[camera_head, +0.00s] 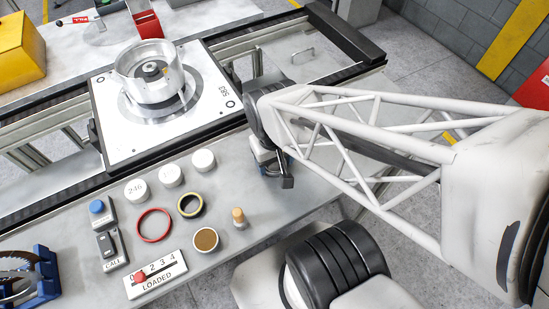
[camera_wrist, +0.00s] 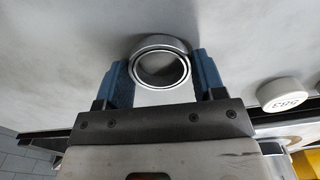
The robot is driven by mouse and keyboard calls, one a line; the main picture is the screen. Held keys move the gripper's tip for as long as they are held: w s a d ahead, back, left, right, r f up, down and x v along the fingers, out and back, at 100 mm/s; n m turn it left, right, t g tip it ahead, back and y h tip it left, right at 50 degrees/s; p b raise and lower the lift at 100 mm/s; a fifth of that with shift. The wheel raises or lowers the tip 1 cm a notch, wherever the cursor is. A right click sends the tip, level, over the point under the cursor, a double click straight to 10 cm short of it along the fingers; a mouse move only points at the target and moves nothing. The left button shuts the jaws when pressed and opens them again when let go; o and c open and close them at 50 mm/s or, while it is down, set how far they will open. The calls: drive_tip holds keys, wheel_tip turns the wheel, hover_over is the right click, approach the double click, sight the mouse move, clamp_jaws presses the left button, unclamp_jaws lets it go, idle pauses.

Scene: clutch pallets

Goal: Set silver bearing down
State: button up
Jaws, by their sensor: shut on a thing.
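The silver bearing (camera_wrist: 160,42) is a short bright metal ring in the wrist view, with its open face toward the camera. My gripper (camera_wrist: 163,68) is shut on it, one blue finger on each side. In the head view my gripper (camera_head: 272,165) is over the right part of the grey bench (camera_head: 262,210), right of the white caps. The bearing is hidden there by my arm and wrist. I cannot tell whether the bearing touches the bench or is held just above it.
A white pallet (camera_head: 115,137) carries a silver housing (camera_head: 172,85). White caps (camera_head: 203,160), a red ring (camera_head: 140,235), a yellow-black ring (camera_head: 181,211), a brown-topped disc (camera_head: 206,240) and a wooden peg (camera_head: 238,217) stand on the bench. A LOADED counter (camera_head: 157,285) lies at its front.

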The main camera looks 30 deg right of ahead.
drive_tip(key=shift+f, duration=0.1)
drive_tip(key=o, duration=1)
wheel_tip(320, 180, up, 12)
drive_tip(key=shift+r, duration=0.1)
idle(0.4)
drive_tip(key=shift+r, duration=0.15)
idle(0.5)
drive_tip(key=shift+w+a+r+n+t, duration=0.2)
drive_tip(key=shift+w+r+t, duration=0.25)
drive_tip(key=shift+r, duration=1)
drive_tip(key=shift+w+a+r+n+t, duration=0.15)
drive_tip(key=shift+w+a+r+t, duration=0.25)
drive_tip(key=shift+r, duration=1)
drive_tip(key=shift+w+a+r+n+t, duration=0.2)
drive_tip(key=shift+w+r+t, duration=0.25)
drive_tip(key=shift+r, duration=1)
